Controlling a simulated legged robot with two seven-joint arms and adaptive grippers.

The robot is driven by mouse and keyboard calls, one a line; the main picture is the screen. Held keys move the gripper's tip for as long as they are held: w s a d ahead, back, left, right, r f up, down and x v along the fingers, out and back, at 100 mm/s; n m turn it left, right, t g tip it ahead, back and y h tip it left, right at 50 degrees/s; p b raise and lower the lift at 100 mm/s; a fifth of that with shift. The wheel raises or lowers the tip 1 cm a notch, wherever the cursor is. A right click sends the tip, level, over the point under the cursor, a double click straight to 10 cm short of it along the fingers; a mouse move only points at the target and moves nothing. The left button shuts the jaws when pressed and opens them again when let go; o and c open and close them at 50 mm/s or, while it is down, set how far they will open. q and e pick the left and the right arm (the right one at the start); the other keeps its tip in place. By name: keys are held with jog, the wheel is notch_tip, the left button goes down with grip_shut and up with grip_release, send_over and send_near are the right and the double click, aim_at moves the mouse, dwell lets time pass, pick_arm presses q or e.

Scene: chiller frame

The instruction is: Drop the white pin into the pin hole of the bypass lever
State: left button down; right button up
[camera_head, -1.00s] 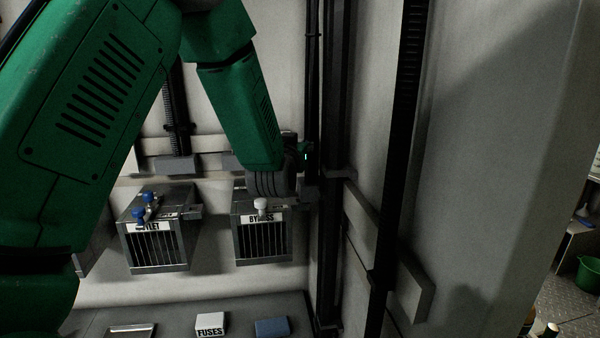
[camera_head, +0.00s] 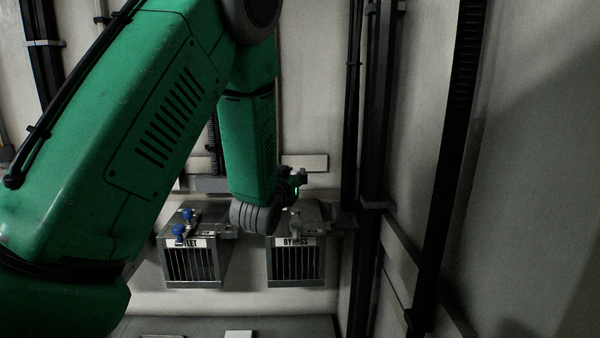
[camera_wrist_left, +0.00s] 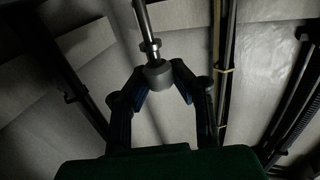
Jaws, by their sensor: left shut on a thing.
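In the left wrist view my left gripper (camera_wrist_left: 158,76) is shut on the white pin (camera_wrist_left: 157,72), looking grey in the dim light. Its fingertips close on the head, and the steel shaft extends away from them. In the head view the dark part of my left gripper (camera_head: 297,182) is just above and behind the bypass box (camera_head: 296,267); its fingertips cannot be made out. A pale knob (camera_head: 296,229) stands on the bypass box's top near its front, in shadow. The bypass lever's pin hole cannot be made out. My right gripper is not in view.
The outlet box (camera_head: 192,268), with blue knobs (camera_head: 179,231) on top, stands left of the bypass box. Dark vertical channels (camera_head: 374,150) run close on the right. A grey ledge (camera_head: 285,325) lies below the boxes.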

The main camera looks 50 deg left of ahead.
pick_arm(q)
jog(key=shift+d, duration=0.15)
jog(key=shift+f, duration=0.1)
notch_tip(320, 180, down, 4)
jog(key=b, duration=0.4)
jog(key=shift+f, duration=0.2)
dwell(0.4)
jog(key=shift+b, duration=0.3)
dwell(1.2)
jog(key=shift+f, duration=0.25)
jog(key=shift+f+b, duration=0.35)
jog(key=shift+b, duration=0.05)
